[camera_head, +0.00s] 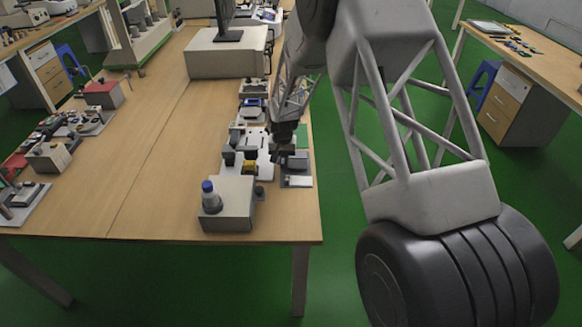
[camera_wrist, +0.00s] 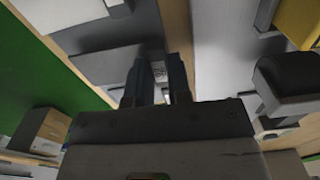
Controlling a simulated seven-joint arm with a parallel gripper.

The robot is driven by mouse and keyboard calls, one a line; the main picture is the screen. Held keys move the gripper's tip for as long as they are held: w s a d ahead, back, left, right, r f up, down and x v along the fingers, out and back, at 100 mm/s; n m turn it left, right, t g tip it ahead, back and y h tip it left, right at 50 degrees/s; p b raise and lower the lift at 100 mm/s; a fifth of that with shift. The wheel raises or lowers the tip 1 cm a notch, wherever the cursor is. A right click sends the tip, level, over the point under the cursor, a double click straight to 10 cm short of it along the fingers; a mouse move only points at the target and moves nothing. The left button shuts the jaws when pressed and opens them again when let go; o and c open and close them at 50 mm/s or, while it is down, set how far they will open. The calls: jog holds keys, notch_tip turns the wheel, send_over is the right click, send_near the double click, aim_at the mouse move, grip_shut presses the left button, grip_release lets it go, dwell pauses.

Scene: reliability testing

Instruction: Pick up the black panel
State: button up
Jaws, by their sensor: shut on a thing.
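The black panel looks dark grey in the wrist view (camera_wrist: 108,64), a flat plate reaching from the left to my fingers. My gripper (camera_wrist: 158,78) is shut on its near right end; a small speckled patch shows between the two dark fingers. In the head view my gripper (camera_head: 282,153) points down at the right edge of the wooden table, over a small grey fixture (camera_head: 298,182) with a pale front part. The gripper hides much of the contact there, and I cannot tell whether the panel is clear of its support.
Yellow and black parts (camera_head: 249,160) sit just left of my gripper. A large white box with a monitor (camera_head: 225,58) stands behind. The middle of the table (camera_head: 150,150) is clear.

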jog(key=shift+r, duration=1.8)
